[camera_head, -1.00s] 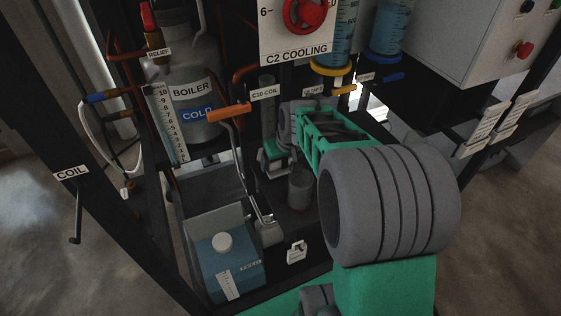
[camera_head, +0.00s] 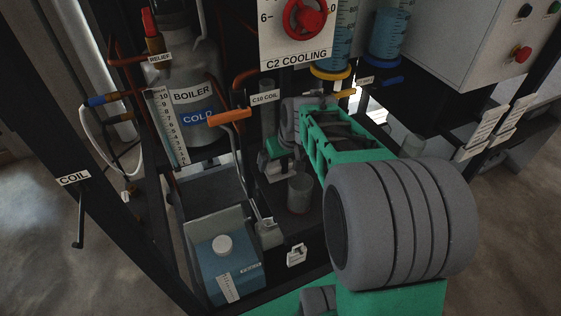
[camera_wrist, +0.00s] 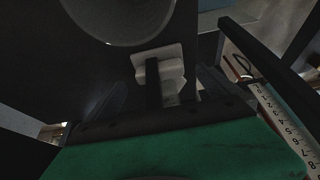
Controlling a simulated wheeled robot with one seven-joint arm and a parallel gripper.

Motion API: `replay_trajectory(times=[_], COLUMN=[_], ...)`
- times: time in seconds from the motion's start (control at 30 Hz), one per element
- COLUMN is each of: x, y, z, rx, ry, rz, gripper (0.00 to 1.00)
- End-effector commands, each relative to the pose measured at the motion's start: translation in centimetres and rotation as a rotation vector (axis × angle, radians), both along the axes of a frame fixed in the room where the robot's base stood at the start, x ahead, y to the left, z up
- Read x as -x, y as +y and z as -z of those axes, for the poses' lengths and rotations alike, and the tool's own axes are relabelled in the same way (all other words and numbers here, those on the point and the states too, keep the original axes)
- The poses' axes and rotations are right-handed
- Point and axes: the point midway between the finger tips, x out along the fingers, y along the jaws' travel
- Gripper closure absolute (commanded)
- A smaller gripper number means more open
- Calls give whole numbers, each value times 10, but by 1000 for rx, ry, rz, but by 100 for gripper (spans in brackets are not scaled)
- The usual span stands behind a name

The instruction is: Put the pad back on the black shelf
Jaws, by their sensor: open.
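The black shelf (camera_head: 285,225) is the dark surface at the middle of the head view, below the C10 COIL label. A grey cup (camera_head: 299,193) stands on it, with a reddish edge at its base. I cannot pick out the pad with certainty in either view. My gripper (camera_head: 272,163) is at the far end of my green arm, over the back of the shelf, left of and behind the cup. It is open, its fingertips partly hidden. The wrist view shows a small pale block (camera_wrist: 160,70) ahead of the green gripper body, against a dark surface.
A lever with an orange handle (camera_head: 229,116) rises left of my gripper. The boiler (camera_head: 190,95) is behind it. A black post (camera_head: 95,190) bounds the left side. A white cabinet (camera_head: 470,40) is at the right.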

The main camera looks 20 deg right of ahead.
Motion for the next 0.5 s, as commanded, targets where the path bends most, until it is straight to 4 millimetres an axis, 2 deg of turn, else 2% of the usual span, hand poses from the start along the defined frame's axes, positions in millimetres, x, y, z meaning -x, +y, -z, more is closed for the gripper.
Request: replay_trajectory(times=[0.03, 0.23, 0.37, 0.5], x=[4, 24, 32, 35], y=[-1, -1, 0, 0], z=[-17, -63, -79, -84], rx=[2, 1, 1, 0], ry=[-5, -5, -1, 0], rz=[1, 2, 1, 1], gripper=[0, 0, 0, 0])
